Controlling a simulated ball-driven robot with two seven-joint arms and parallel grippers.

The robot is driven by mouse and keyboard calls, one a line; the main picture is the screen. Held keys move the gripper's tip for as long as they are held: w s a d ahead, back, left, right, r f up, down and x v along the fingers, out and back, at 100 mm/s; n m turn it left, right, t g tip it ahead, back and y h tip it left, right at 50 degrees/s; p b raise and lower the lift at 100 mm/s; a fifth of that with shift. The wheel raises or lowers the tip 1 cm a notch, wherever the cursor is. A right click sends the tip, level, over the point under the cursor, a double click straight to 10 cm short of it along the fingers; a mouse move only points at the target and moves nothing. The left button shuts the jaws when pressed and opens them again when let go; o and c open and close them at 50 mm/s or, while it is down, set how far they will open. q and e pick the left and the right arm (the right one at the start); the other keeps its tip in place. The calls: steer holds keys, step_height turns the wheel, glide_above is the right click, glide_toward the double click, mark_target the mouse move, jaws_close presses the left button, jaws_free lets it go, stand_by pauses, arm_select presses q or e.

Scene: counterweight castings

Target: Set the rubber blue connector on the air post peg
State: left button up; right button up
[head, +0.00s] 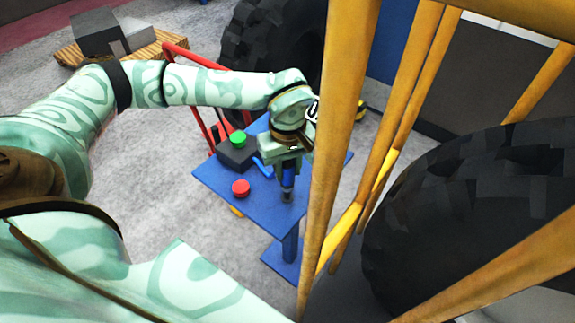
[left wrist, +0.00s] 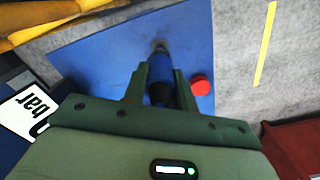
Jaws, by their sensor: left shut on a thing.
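My left gripper (head: 288,168) points down over the blue post top (head: 222,186) and is shut on the blue connector (head: 288,181). In the left wrist view the connector (left wrist: 160,70) stands between the two green fingers, roughly upright. A short grey stub (head: 286,196) shows directly below the connector, at the blue surface. I cannot tell whether this stub is the peg or the connector's own metal end, nor whether the connector is seated. My right gripper is not in view.
A red button (head: 240,188) stands left of the connector, and a green button (head: 238,138) tops a dark box behind. Yellow bars (head: 340,120) rise close on the right, with a large black tire (head: 480,215) beyond. A red hand truck frame (head: 192,58) is behind.

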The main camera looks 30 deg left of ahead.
mark_target(288, 177)
arm_select(q)
steer(key=shift+f+b, duration=0.8)
steer(key=shift+f, duration=0.95)
steer(key=o, duration=1)
step_height(288, 177, up, 16)
steer(key=shift+r+p, duration=0.15)
steer(key=shift+p, duration=0.9)
